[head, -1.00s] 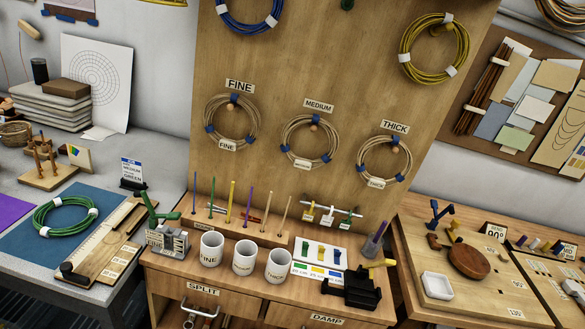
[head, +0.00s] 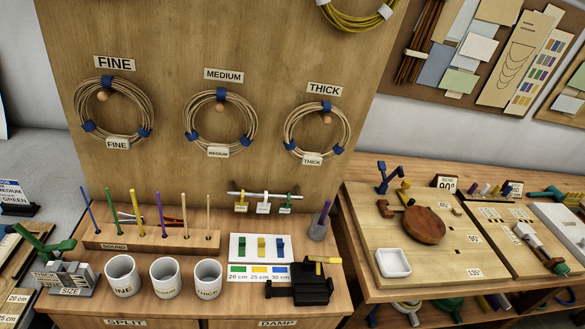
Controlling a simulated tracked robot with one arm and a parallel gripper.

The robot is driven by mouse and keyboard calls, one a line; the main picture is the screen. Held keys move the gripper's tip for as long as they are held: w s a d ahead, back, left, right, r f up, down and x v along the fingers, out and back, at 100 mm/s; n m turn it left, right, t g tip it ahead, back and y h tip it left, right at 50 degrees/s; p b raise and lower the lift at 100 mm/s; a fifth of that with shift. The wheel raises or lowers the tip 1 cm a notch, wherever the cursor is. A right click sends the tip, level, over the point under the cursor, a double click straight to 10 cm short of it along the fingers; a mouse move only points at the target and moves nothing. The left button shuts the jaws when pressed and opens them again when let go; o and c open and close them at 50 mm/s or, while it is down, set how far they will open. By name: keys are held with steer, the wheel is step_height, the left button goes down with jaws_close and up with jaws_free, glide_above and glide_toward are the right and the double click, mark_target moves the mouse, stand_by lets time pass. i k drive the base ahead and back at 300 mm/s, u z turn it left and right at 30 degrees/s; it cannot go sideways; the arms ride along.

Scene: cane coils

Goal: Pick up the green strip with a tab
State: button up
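A small green strip (head: 241,248) stands on a white board (head: 234,240) on the wooden bench. A yellow strip (head: 261,248) and a blue strip (head: 281,248) stand to its right. Labels reading 20 cm, 25 cm and 30 cm lie in front of them. A green-marked tag (head: 286,206) also hangs at the right end of a small rail behind the board. Which green piece bears the tab is too small to tell. My gripper is not in view.
White cups (head: 165,278) stand left of the board. A black device with a yellow bar (head: 302,286) sits close at its front right, and a grey holder with a purple stick (head: 318,227) behind it. Upright coloured rods (head: 140,212) stand at the left. Cane coils (head: 220,121) hang behind.

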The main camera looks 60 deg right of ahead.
mark_target(243, 243)
steer(key=z, duration=0.9)
steer(key=i, duration=1.05)
